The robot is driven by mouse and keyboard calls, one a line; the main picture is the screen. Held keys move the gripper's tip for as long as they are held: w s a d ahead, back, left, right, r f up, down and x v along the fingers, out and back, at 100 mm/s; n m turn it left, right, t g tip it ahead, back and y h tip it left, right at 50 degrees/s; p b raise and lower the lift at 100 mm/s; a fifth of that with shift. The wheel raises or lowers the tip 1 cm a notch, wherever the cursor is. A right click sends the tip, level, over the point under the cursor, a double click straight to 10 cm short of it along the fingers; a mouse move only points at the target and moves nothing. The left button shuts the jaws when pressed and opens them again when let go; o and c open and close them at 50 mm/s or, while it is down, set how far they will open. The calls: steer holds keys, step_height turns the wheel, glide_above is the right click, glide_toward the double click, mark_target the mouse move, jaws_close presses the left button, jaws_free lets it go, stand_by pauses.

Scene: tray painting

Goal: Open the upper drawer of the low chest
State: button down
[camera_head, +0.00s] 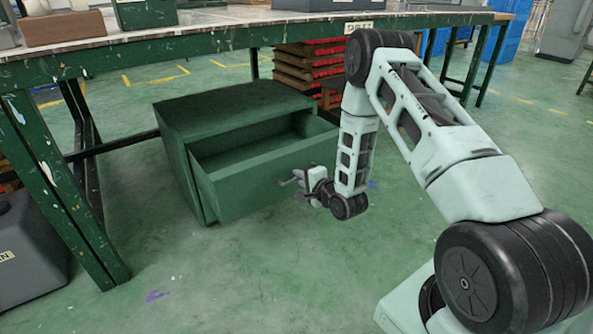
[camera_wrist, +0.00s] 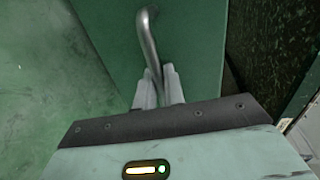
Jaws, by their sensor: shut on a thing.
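The low chest (camera_head: 188,150) is a dark green box on the floor, partly under the workbench. Its upper drawer (camera_head: 250,178) is pulled well out toward my arm, and its inside looks empty. In the wrist view the drawer front (camera_wrist: 195,40) is a flat green panel with a curved grey metal handle (camera_wrist: 146,32). My gripper (camera_head: 297,178) is at the drawer front. Its two fingers, seen in the wrist view (camera_wrist: 160,88), are shut on the lower part of the handle. The part of the handle between the fingers is hidden.
A green-legged workbench (camera_head: 150,52) stands over the chest, with a leg (camera_head: 72,200) at left. A stack of brown and red trays (camera_head: 300,70) is behind the chest. A grey bin (camera_head: 30,250) stands at far left. The floor in front is clear.

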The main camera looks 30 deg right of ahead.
steer(key=shift+f+v, duration=0.2)
steer(key=shift+v, duration=0.85)
steer(key=c, duration=1.6)
jaws_free()
steer(key=p+v, duration=0.6)
steer(key=v, duration=1.1)
steer(key=shift+s+p, duration=0.2)
steer(key=shift+p, duration=0.1)
